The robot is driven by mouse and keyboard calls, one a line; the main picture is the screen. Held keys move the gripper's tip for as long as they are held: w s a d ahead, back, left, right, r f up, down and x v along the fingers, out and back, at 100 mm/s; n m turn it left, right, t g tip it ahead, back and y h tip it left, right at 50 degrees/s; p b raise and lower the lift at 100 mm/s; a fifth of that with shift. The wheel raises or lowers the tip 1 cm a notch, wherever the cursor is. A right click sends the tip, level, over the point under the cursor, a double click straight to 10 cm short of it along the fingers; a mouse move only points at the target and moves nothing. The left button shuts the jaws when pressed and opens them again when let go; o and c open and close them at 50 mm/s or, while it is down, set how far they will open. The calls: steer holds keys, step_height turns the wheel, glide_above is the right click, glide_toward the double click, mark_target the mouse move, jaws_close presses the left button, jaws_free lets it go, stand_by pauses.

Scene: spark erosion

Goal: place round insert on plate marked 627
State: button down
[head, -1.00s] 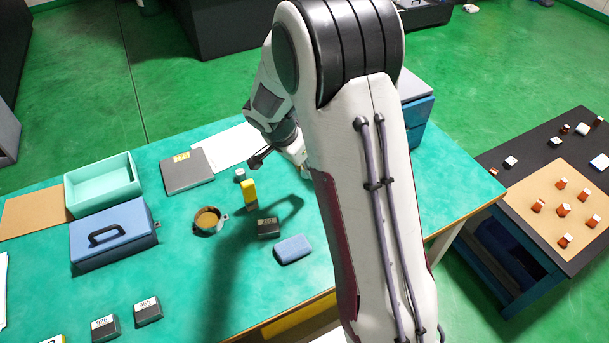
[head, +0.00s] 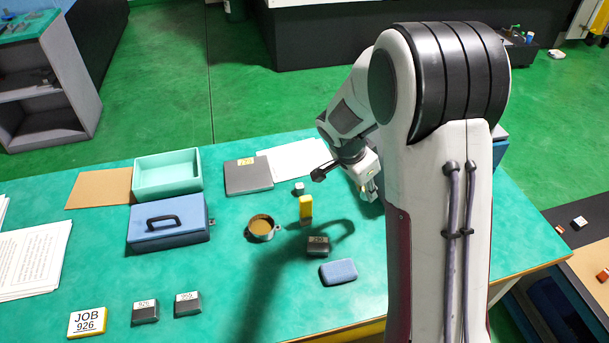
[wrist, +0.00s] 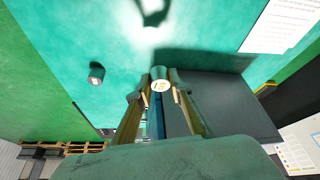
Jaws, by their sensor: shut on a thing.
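My gripper (head: 370,190) is above the far right part of the green table, partly hidden by my arm in the head view. In the wrist view its fingers (wrist: 160,92) are shut on a small grey round insert (wrist: 160,75) with a pale marked face. Dark plates with pale labels stand on the table: one (head: 145,313) seems to read 926, one beside it (head: 187,306) is hard to read, and one (head: 318,248) lies nearer the middle. I cannot make out 627 on any. Another small round piece (wrist: 97,75) stands on the table, apart from the gripper.
A yellow block (head: 306,207), a round brown-filled dish (head: 262,228) and a blue pad (head: 338,272) lie mid-table. A blue lidded box (head: 168,230), teal tray (head: 167,185) and grey folder (head: 248,176) stand left. A JOB 926 card (head: 87,322) lies at front left.

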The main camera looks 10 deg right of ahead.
steer(key=a, duration=0.1)
step_height(320, 180, up, 2)
steer(key=n+t+y, duration=0.3)
steer(key=n, duration=0.7)
glide_above(258, 180)
steer(key=shift+d, duration=0.1)
steer(key=shift+f, duration=3.1)
